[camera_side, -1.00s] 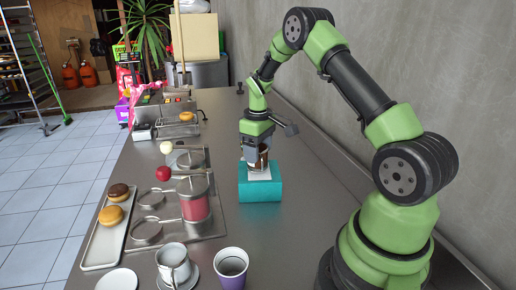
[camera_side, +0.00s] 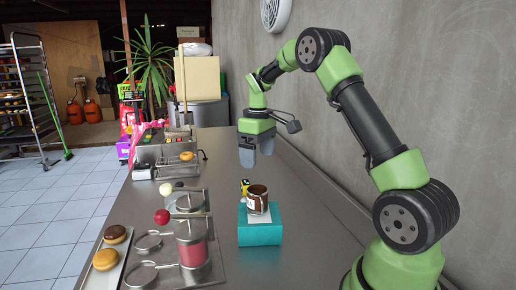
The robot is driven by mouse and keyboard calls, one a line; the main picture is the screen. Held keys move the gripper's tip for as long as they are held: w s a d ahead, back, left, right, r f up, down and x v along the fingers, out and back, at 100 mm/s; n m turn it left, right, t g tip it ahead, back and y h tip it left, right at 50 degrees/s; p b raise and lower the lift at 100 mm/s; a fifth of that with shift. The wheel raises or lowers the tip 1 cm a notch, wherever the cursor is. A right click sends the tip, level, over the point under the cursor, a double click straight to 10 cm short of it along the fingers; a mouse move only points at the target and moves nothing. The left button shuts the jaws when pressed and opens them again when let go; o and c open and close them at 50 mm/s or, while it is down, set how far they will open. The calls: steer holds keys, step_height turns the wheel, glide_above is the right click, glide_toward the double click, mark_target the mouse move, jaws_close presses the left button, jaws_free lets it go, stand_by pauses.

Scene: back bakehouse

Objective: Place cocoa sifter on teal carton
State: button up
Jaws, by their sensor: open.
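The cocoa sifter (camera_side: 258,199), a small brown cup-like container with a pale band, rests on top of the teal carton (camera_side: 260,234). It looks roughly upright, with its dark top facing up. A white patch shows on the carton's top around its base. My gripper (camera_side: 256,156) is open and empty above and slightly behind the sifter, with a clear gap between them. The side of the sifter away from the camera is hidden.
A small yellow and black object (camera_side: 244,187) shows just behind the sifter. Left of the carton stand a pink-red jar (camera_side: 192,247) and metal rings on a tray. Doughnuts (camera_side: 106,260) lie farther left. The counter right of the carton is clear, up to the wall.

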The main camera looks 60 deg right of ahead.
steer(key=s+a+r+m+t, duration=0.25)
steer(key=s+a+r, duration=0.35)
steer(key=a+r, duration=0.55)
steer(key=s+a+m+t+y, duration=0.1)
steer(key=s+a+t, duration=0.3)
steer(key=s+a, duration=0.5)
steer(key=s+f+y, duration=0.1)
steer(key=s, duration=0.2)
steer(key=shift+s+a+t, duration=0.15)
steer(key=shift+a+t, duration=0.2)
steer(key=shift+a, duration=0.05)
